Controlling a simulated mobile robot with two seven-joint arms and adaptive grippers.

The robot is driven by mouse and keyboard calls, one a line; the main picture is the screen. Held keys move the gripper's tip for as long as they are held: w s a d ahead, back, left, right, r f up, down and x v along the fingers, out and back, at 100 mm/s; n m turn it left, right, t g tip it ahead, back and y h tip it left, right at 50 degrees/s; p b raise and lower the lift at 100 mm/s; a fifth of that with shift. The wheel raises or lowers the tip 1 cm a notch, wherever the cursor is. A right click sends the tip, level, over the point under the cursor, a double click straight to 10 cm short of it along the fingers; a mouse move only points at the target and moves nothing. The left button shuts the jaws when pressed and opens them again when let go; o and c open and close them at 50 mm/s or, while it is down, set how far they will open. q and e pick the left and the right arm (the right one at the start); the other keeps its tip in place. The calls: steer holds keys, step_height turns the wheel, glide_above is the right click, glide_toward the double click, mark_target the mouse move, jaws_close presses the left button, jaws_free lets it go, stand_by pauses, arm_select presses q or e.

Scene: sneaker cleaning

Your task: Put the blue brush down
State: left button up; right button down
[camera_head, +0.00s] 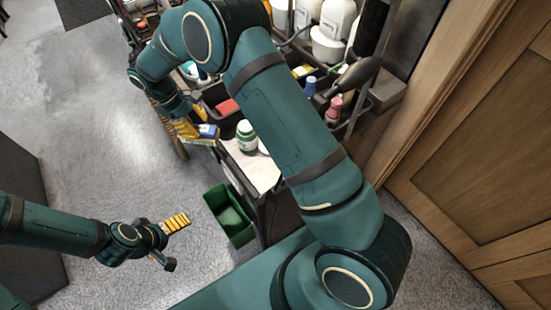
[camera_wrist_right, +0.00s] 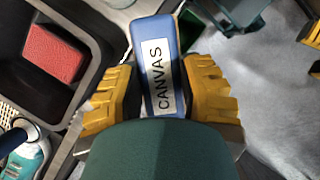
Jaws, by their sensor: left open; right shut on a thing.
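The blue brush (camera_wrist_right: 164,32) carries a white label reading "CANVAS". It is clamped between the yellow fingers of my right gripper (camera_wrist_right: 162,90) in the right wrist view. In the head view my right gripper (camera_head: 190,129) is at upper left centre, and the brush (camera_head: 208,130) shows at its fingertips, beside the cart's near edge. The underside of the brush is hidden, and I cannot tell whether it touches anything. My left gripper (camera_head: 174,238) is open and empty, low at the left over the floor.
A dark bin (camera_wrist_right: 98,42) with a red block (camera_wrist_right: 54,54) lies left of the brush. A green bin (camera_head: 229,218) sits below. Bottles crowd the cart behind my right arm. Open floor lies left.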

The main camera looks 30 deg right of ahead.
steer(key=s+d+b, duration=0.2)
steer(key=s+d, duration=1.3)
steer(key=s, duration=0.2)
step_height(320, 180, down, 7)
steer(key=b, duration=0.6)
steer(key=shift+s+d+f, duration=0.1)
steer(key=c, duration=0.6)
jaws_free()
